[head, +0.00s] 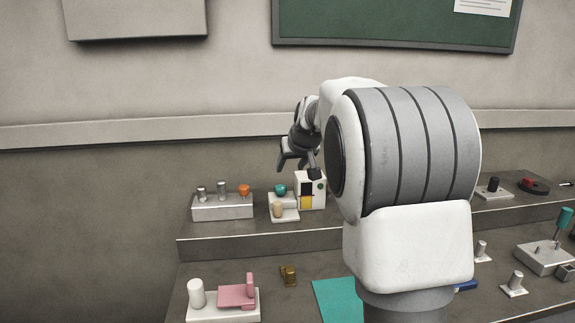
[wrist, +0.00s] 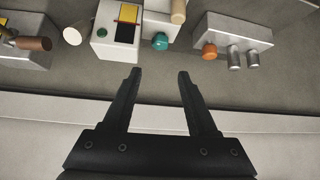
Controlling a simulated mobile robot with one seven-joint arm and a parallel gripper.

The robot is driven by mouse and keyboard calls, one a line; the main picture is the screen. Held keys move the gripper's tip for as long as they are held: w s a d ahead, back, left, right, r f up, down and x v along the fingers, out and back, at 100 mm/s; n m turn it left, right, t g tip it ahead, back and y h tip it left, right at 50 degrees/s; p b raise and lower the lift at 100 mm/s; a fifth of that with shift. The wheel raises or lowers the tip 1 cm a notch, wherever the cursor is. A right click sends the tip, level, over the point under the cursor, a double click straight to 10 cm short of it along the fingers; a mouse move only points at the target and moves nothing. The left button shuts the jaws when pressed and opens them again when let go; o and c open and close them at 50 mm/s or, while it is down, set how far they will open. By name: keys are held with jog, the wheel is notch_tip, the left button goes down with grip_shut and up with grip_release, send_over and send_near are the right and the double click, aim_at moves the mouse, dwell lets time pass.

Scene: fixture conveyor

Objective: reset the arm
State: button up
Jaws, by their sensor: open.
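My gripper (head: 297,162) is above the back shelf in the head view, close over a white box with a yellow and black front (head: 313,190). In the wrist view my gripper (wrist: 158,75) has its two dark fingers spread apart with nothing between them. The white box (wrist: 104,50) shows beyond the left fingertip there. A teal knob (wrist: 160,41) lies beyond the gap between the fingers. My white and grey arm covers the middle right of the head view and hides part of the shelf.
A grey block with pegs and an orange knob (head: 222,207) stands left on the shelf. A white base with a pink part (head: 237,293) and a teal mat (head: 336,300) are on the lower bench. Several small fixtures stand at right. A wall with a green board (head: 395,22) is behind.

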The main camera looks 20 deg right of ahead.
jog(key=s+a+r+g+p, duration=0.1)
jog(key=s+a+r+p, duration=0.2)
jog(key=s, duration=0.7)
jog(key=s+a+r+g+y+p, duration=0.1)
jog(key=s+a+r+p, duration=0.3)
jog(key=s, duration=0.6)
jog(key=s+a+p, duration=0.2)
jog(key=s+a, duration=0.3)
jog(key=s, duration=0.5)
jog(key=s+f+n+g+p, duration=0.1)
jog(key=s+f, duration=0.2)
jog(key=s, duration=0.6)
jog(key=shift+s+a+p, duration=0.15)
jog(key=shift+a+p, duration=0.15)
jog(key=shift+a, duration=0.05)
